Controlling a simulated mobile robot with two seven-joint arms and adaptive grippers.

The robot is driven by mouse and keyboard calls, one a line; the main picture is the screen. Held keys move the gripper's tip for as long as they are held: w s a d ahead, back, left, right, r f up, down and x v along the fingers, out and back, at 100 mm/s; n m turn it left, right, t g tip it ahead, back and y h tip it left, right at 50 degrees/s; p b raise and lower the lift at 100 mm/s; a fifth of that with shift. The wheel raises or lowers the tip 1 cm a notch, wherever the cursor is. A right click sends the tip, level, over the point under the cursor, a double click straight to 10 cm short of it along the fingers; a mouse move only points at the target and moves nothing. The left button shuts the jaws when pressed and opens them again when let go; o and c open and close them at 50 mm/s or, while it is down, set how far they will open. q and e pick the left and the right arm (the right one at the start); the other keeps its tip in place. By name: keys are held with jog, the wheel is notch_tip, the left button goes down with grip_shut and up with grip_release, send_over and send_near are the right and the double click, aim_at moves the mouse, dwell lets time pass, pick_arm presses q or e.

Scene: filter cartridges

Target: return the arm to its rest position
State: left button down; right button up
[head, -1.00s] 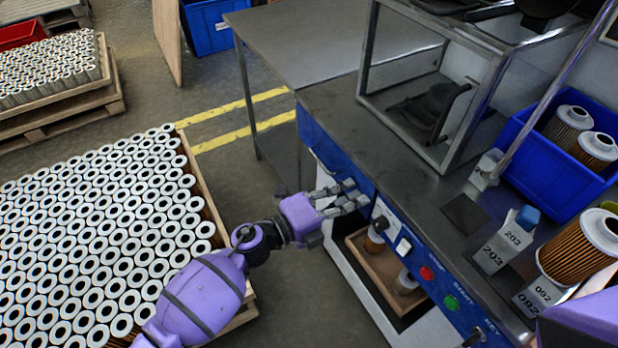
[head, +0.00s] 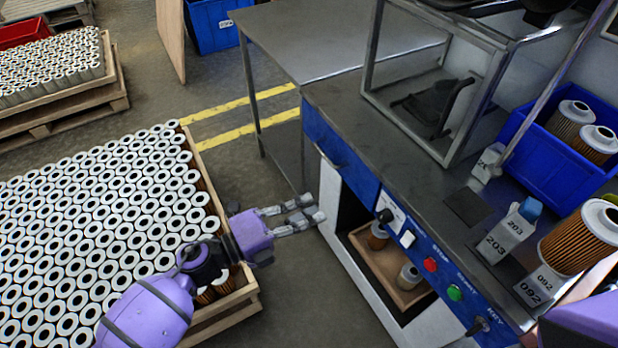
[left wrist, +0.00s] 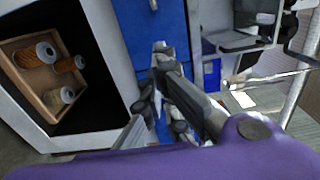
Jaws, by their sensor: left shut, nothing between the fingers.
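My left gripper (head: 305,212) is shut and empty in the head view. It hangs over the floor gap between the pallet of filter cartridges (head: 110,225) and the blue front of the workbench (head: 345,160). In the left wrist view its fingers (left wrist: 150,85) show in front of the blue panel (left wrist: 150,30). A purple part of my right arm (head: 585,325) shows at the lower right corner of the head view, but its gripper is not visible.
Under the bench, an open recess holds a wooden tray (head: 408,296) with cartridges. On the bench are a metal frame (head: 455,140), a blue bin (head: 545,160) with two cartridges, numbered blocks (head: 505,238) and a large cartridge (head: 575,240). Yellow lines (head: 240,131) mark clear floor.

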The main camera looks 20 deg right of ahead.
pick_arm(q)
jog(key=shift+v, duration=0.9)
pick_arm(e)
jog(key=shift+s+f, duration=0.1)
jog(key=shift+s, duration=0.35)
